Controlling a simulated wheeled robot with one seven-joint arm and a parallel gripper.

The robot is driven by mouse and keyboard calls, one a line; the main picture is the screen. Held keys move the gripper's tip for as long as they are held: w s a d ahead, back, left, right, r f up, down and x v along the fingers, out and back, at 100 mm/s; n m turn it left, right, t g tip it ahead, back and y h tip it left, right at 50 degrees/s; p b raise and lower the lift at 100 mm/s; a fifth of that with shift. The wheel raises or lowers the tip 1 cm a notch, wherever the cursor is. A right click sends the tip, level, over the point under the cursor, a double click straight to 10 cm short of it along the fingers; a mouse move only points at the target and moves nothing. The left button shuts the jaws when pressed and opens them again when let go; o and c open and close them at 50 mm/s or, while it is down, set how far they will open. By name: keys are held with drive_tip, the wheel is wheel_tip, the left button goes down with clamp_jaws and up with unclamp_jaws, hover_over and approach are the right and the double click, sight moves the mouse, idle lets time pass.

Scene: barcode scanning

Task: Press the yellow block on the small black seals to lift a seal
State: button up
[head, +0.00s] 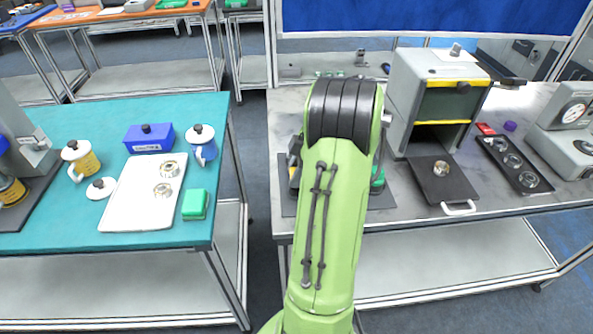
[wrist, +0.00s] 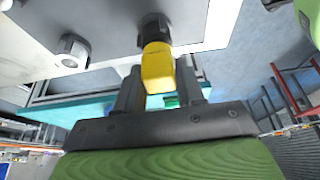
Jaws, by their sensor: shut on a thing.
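In the wrist view, my gripper (wrist: 158,77) is shut on the yellow block (wrist: 157,66), which sticks out past the two dark fingers. A black knob-like part (wrist: 153,28) lies right beyond the block's end; I cannot tell whether they touch. It stands out from a pale grey surface (wrist: 105,22). In the head view, my green arm hides my gripper and the yellow block. I cannot make out the small black seals for certain in either view.
A grey oven-like box (head: 407,85) with a lowered dark shelf stands right of my arm. A black tray (head: 523,160) with round parts lies further right. On the teal table (head: 60,225) at left are a white tray (head: 130,205), mugs, a blue box (head: 150,140) and a green block (head: 195,204).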

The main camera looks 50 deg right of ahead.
drive_tip(key=shift+f+b, duration=0.5)
drive_tip(key=shift+f, duration=0.1)
idle(0.3)
drive_tip(key=shift+s+a+f, duration=0.1)
drive_tip(key=shift+f, duration=0.1)
idle(1.2)
drive_tip(key=shift+r+p, duration=3.05)
drive_tip(key=shift+r, duration=0.65)
